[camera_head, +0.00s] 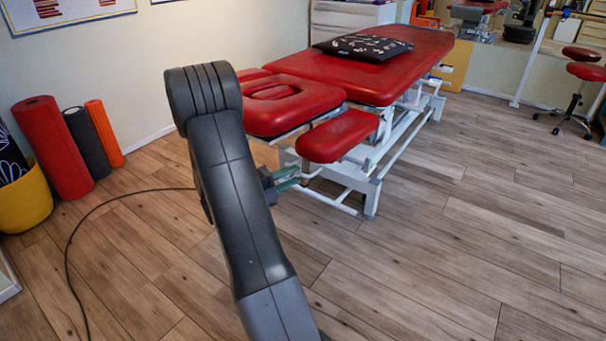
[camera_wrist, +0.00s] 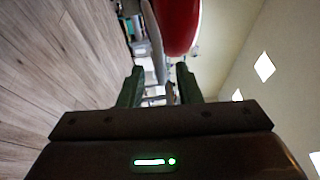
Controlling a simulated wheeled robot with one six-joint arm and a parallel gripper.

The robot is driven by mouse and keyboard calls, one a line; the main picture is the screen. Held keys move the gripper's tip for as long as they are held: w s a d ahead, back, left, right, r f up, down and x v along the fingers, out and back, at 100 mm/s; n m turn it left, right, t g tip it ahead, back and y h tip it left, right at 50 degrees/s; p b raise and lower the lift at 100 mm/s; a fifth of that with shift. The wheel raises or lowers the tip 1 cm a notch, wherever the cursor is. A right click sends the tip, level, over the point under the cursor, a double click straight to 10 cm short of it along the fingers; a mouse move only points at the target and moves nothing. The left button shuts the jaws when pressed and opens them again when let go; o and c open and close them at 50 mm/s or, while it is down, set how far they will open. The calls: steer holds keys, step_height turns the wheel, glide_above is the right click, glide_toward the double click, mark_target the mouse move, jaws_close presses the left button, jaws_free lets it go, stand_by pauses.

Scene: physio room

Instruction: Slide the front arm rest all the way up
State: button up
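The front arm rest (camera_head: 338,135) is a red pad on the near side of the red treatment table (camera_head: 385,75). It hangs below the level of the head section (camera_head: 290,100). My gripper (camera_head: 290,178) is just left of and below the pad, its green fingers pointing toward the pad's support. In the wrist view my gripper (camera_wrist: 159,72) is open, its two fingers apart. The red pad (camera_wrist: 178,25) shows ahead of the fingers, toward the right one. Pale metal parts show between the fingers; I cannot tell whether any finger touches them.
A patterned black cushion (camera_head: 362,47) lies on the table. White frame bars (camera_head: 405,140) run beneath it. Red, black and orange rolls (camera_head: 52,148) and a yellow basket (camera_head: 25,200) stand by the left wall. A cable lies on the floor.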

steer(key=shift+b+x, duration=0.35)
steer(key=shift+x, duration=2)
jaws_close()
